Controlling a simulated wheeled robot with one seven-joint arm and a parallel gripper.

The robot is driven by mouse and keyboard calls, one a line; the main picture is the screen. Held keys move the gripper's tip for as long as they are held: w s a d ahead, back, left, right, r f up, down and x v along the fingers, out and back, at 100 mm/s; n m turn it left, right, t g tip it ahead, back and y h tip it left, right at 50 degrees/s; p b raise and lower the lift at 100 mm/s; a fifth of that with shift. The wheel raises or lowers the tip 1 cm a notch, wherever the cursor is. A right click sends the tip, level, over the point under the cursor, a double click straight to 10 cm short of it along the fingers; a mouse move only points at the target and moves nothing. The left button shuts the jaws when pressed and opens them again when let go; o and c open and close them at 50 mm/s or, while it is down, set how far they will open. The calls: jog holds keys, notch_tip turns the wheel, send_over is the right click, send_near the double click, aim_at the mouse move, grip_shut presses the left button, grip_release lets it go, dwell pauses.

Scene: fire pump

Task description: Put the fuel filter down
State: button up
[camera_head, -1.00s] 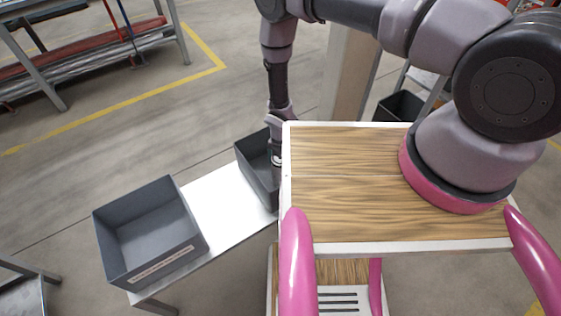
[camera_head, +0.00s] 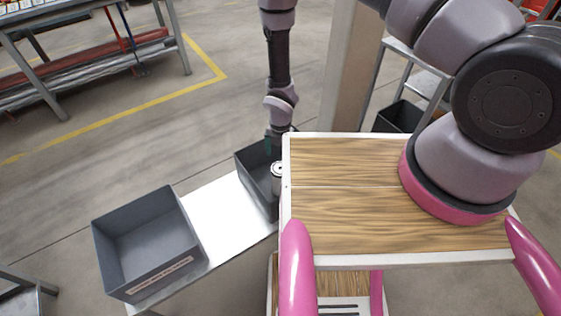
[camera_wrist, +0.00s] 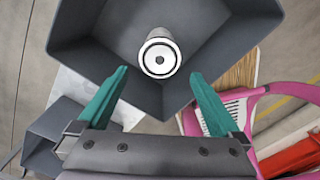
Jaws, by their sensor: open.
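The fuel filter (camera_head: 277,171) is a light metal cylinder standing in the right grey bin (camera_head: 250,160), by its right side. In the wrist view the filter (camera_wrist: 160,58) shows its round end with a dark centre hole, inside the grey bin (camera_wrist: 95,62). My gripper (camera_wrist: 158,85) is open, its two teal fingers spread apart and empty, with the filter beyond the fingertips. In the head view my gripper (camera_head: 272,146) is over the bin, just behind the filter, and partly hidden. The lower part of the filter is hidden by the bin and my wooden top.
A second grey bin (camera_head: 150,240), empty with a label on its front, stands left on the white table (camera_head: 222,215). A post (camera_head: 345,75) rises behind. A dark bin (camera_head: 400,116) sits at the back right. A shelf (camera_head: 90,60) stands at the far left.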

jog(key=shift+r, duration=0.5)
jog(key=w+d+r+m+t, duration=0.15)
jog(key=w+r+m, duration=0.25)
jog(key=r, duration=0.7)
jog(key=w+d+r+m, duration=0.3)
jog(key=w+r+m, duration=0.1)
jog(key=r, duration=0.6)
jog(key=w+d+r+m+t, duration=0.15)
jog(key=w+r+m, duration=0.35)
jog(key=r, duration=0.6)
jog(key=s+d+r+m+t, duration=0.1)
jog(key=s+d+r+m, duration=0.3)
jog(key=r, duration=0.5)
jog(key=s+d+r+m+y, duration=0.1)
jog(key=s+d+r+m, duration=0.1)
jog(key=d+r+m, duration=0.55)
jog(key=s+d+r+m+t, duration=0.15)
jog(key=s+d+r, duration=0.25)
jog(key=r, duration=0.6)
jog(key=s+d+r+m+t, duration=0.1)
jog(key=s+d+r+m, duration=0.1)
jog(key=s+m, duration=0.3)
jog(key=s+d+r+m+y, duration=0.1)
jog(key=s+r+m, duration=0.3)
jog(key=s, duration=0.4)
jog(key=shift+s+d+r+m+t, duration=0.3)
jog(key=shift+d+r+m+t, duration=0.1)
jog(key=shift+r, duration=0.35)
